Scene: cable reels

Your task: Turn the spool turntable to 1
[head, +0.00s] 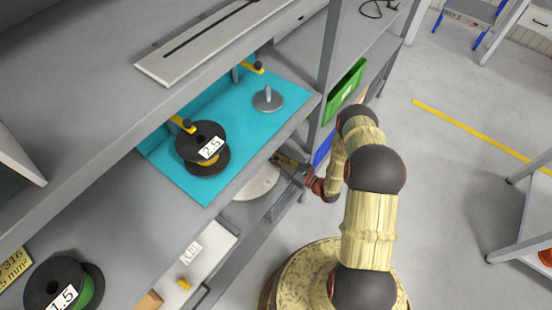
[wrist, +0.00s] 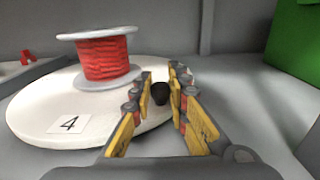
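The spool turntable is a white round disc, its edge showing below the teal-matted shelf in the head view (head: 256,186). In the wrist view the turntable (wrist: 35,112) carries a red-wound spool (wrist: 103,58) with pale flanges. A label reading 4 (wrist: 69,124) lies flat on the near left part of the disc. A dark knob (wrist: 161,93) stands near the disc's right edge. My gripper (wrist: 164,76) is open, its yellow-padded fingers on either side of the knob with gaps showing. In the head view my gripper (head: 283,161) is partly hidden at the shelf edge.
The teal shelf mat (head: 205,115) above holds a black reel marked 2.5 (head: 203,143) and a grey upright peg (head: 267,99). A reel marked 1.5 (head: 55,285) stands lower left. A green bin (head: 345,90) is right of the shelf post. Open floor lies right.

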